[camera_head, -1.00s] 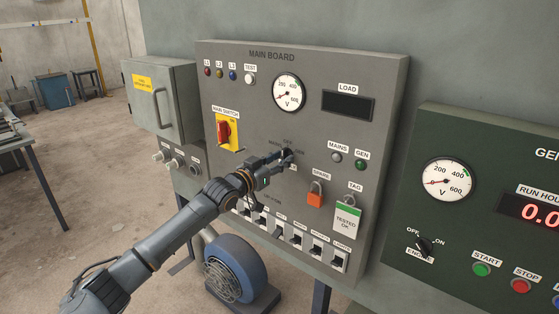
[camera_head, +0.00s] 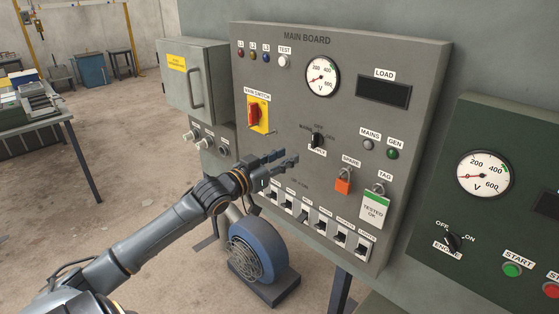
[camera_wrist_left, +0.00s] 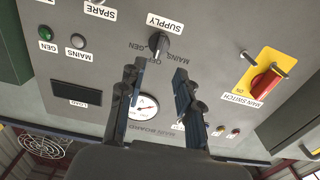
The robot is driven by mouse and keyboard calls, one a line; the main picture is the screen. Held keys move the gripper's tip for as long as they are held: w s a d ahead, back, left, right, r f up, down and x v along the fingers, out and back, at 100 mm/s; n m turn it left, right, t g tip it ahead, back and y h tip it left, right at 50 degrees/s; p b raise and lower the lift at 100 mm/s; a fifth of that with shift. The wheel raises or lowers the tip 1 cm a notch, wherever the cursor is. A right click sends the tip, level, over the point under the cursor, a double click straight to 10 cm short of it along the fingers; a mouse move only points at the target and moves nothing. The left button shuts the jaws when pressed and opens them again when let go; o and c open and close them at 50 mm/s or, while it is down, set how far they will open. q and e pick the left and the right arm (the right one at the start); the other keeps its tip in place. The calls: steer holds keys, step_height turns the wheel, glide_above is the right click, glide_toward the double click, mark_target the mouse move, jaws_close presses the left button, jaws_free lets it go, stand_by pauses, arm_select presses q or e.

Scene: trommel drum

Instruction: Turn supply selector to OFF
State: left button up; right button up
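The supply selector (camera_head: 317,139) is a small black knob on the grey main board, above its SUPPLY label. In the left wrist view the board is upside down and the selector (camera_wrist_left: 160,44) sits between the MAINS and GEN legends, with OFF just below it. Its handle looks roughly in line with OFF, but the pointer mark is too small to be sure. My left gripper (camera_head: 294,159) is open and empty, below and left of the selector and apart from it. Its two fingers (camera_wrist_left: 158,72) stand apart in the wrist view. My right gripper is not in view.
The red main switch (camera_head: 254,114) on a yellow plate is left of the selector. An orange padlock (camera_head: 343,184) and a green-white tag (camera_head: 375,210) hang to the right. A row of breakers (camera_head: 304,216) lies below. The green generator panel (camera_head: 440,200) stands at right.

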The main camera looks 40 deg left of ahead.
arm_select(q)
steer(key=shift+s, duration=0.7)
steer(key=shift+a+f, duration=0.1)
